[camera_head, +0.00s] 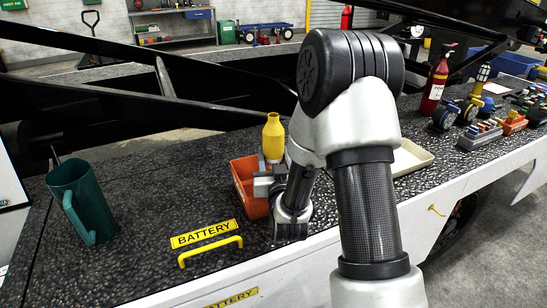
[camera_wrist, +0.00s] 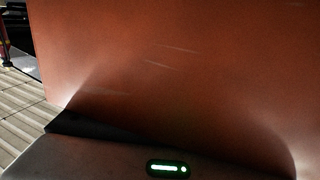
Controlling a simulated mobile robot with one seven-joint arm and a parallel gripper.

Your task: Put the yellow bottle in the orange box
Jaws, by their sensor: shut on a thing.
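The yellow bottle (camera_head: 273,138) stands upright at the far right side of the orange box (camera_head: 243,180) in the head view. Its lower end is hidden behind my gripper. My gripper (camera_head: 266,184) is at the right side of the box, level with its rim, and is shut on the yellow bottle. My wrist hides part of the box, and I cannot tell whether the bottle's base is inside it. In the wrist view, an orange-red surface (camera_wrist: 170,75), seemingly the box, fills most of the picture. Neither the bottle nor the fingertips show there.
A teal mug (camera_head: 80,203) stands at the left of the dark textured deck. A yellow handle (camera_head: 211,250) is fixed in front of the box. A pale tray (camera_head: 412,158) lies partly behind my arm. A red extinguisher (camera_head: 436,80) and several small items stand at the right.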

